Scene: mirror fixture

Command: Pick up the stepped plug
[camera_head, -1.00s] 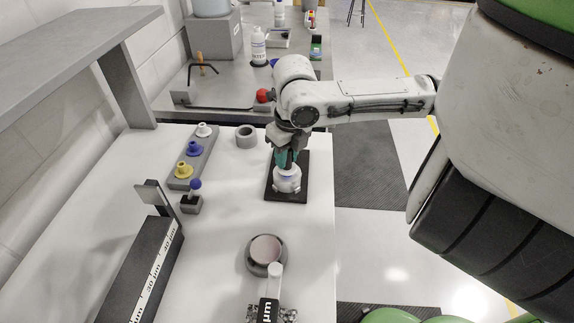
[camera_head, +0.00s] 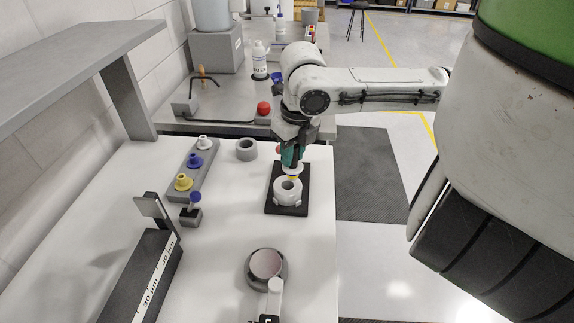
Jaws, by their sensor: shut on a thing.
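My gripper (camera_head: 292,157) is shut on the stepped plug (camera_head: 292,169), which shows as a small white disc with a yellowish part under it. The jaws hide most of its upper part. The plug is just above a white round holder (camera_head: 288,192) with a dark central opening. I cannot tell whether its lower end is fully clear of the opening. The holder sits on a black plate (camera_head: 293,208) near the table's right edge.
A grey rack (camera_head: 185,196) with white, blue and yellow plugs stands left, with a grey ring (camera_head: 246,149) beside it. The white table's middle is clear.

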